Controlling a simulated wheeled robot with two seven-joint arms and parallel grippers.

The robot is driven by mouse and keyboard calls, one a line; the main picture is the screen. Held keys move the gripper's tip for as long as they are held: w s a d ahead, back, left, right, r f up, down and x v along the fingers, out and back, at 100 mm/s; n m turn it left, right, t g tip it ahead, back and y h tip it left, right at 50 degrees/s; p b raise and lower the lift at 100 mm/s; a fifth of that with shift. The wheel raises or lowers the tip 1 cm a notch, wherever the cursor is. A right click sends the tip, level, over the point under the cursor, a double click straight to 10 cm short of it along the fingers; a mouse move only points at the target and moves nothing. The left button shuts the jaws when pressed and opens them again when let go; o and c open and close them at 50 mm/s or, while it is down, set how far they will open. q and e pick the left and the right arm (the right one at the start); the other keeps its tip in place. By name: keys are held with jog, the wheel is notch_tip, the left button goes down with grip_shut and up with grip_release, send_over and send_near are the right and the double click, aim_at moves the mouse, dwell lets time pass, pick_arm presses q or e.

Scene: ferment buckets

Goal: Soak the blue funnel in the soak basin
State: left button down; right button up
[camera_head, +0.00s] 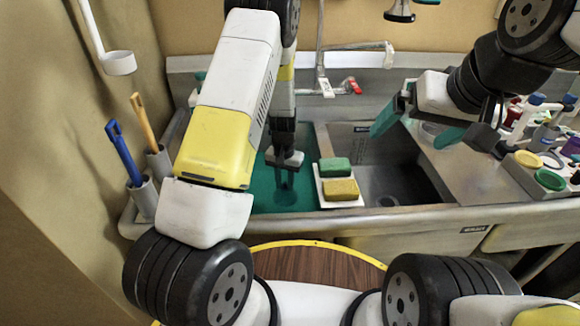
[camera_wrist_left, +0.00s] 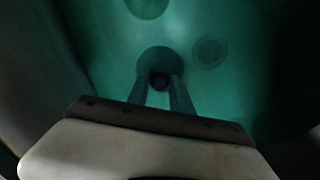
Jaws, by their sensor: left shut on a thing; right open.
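The soak basin (camera_head: 262,197) is the left sink bowl, full of teal liquid. My left gripper (camera_head: 287,181) points down into it, its fingertips at or below the liquid surface. In the left wrist view my left gripper (camera_wrist_left: 160,92) is shut on a small dark bluish piece (camera_wrist_left: 160,81), which I take for the blue funnel's stem. A round, teal-tinted shape (camera_wrist_left: 160,60) around it looks like the funnel's cone. The head view hardly shows the funnel. My right gripper (camera_head: 418,126) is open and empty above the right sink bowl's far right side.
A green sponge (camera_head: 335,167) and a yellow sponge (camera_head: 341,190) lie on a white tray between the bowls. The right bowl (camera_head: 392,187) looks empty. Blue (camera_head: 124,153) and yellow (camera_head: 144,124) brushes stand at left. A rack of small items (camera_head: 549,179) is at right. A faucet (camera_head: 325,85) stands behind.

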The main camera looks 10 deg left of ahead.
aim_at(285, 189)
pick_arm(q)
jog(key=shift+s+f, duration=0.15)
jog(key=shift+f, duration=2.25)
jog(key=shift+f, duration=0.45)
grip_release()
jog(key=shift+r, duration=0.15)
jog(key=shift+r, duration=0.85)
jog(key=shift+r, duration=0.1)
jog(key=shift+r, duration=0.9)
jog(key=shift+r, duration=0.1)
